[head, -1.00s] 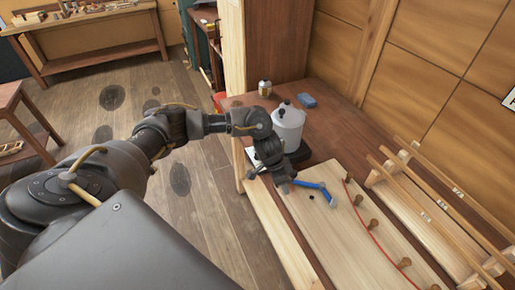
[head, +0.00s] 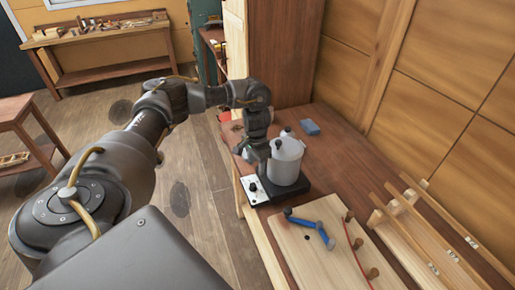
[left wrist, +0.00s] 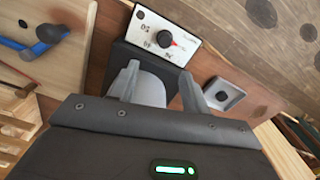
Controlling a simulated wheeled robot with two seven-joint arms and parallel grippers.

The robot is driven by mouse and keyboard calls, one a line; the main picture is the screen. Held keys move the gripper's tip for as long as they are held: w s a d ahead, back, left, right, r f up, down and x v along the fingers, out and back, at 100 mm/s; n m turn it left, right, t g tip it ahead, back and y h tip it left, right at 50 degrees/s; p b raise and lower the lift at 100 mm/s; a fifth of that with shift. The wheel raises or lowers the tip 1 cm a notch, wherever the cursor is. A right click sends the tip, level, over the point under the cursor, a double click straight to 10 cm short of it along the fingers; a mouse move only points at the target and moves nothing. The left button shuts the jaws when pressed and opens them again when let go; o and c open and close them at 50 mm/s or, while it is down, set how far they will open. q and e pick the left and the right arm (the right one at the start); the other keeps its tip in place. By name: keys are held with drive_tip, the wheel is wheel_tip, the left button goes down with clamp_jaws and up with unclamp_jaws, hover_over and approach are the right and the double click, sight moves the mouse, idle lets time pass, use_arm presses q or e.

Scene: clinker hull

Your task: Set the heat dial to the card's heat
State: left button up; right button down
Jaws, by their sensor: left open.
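A white control panel (left wrist: 157,33) on the front of a black burner base (left wrist: 133,58) carries the heat dial (left wrist: 164,40), a round dark knob with a red mark. In the head view the panel (head: 251,190) is at the near left corner of the base, with a grey-white pot (head: 285,163) standing on the base. My left gripper (head: 261,172) hangs beside the pot, above the panel. In the left wrist view the gripper (left wrist: 158,88) has its fingers apart, short of the dial, with nothing held. I see no heat card. My right gripper is out of view.
A blue-handled tool (head: 318,228) lies on a pale board (head: 315,255) in front of the base. A wooden rack (head: 425,230) stands at right.

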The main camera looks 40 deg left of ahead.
sight(253, 184)
use_arm(q)
drive_tip(key=f, duration=0.1)
drive_tip(key=s+f, duration=0.1)
drive_tip(key=a+f, duration=0.1)
drive_tip(key=shift+s+f+b, duration=0.15)
drive_tip(key=shift+s+b, duration=0.15)
drive_tip(key=shift+b, duration=0.1)
drive_tip(key=f, duration=0.2)
drive_tip(key=f+b, duration=0.1)
drive_tip(key=f, duration=0.3)
drive_tip(key=shift+w+f+b, duration=0.3)
drive_tip(key=shift+f, duration=0.35)
drive_tip(key=c, duration=1)
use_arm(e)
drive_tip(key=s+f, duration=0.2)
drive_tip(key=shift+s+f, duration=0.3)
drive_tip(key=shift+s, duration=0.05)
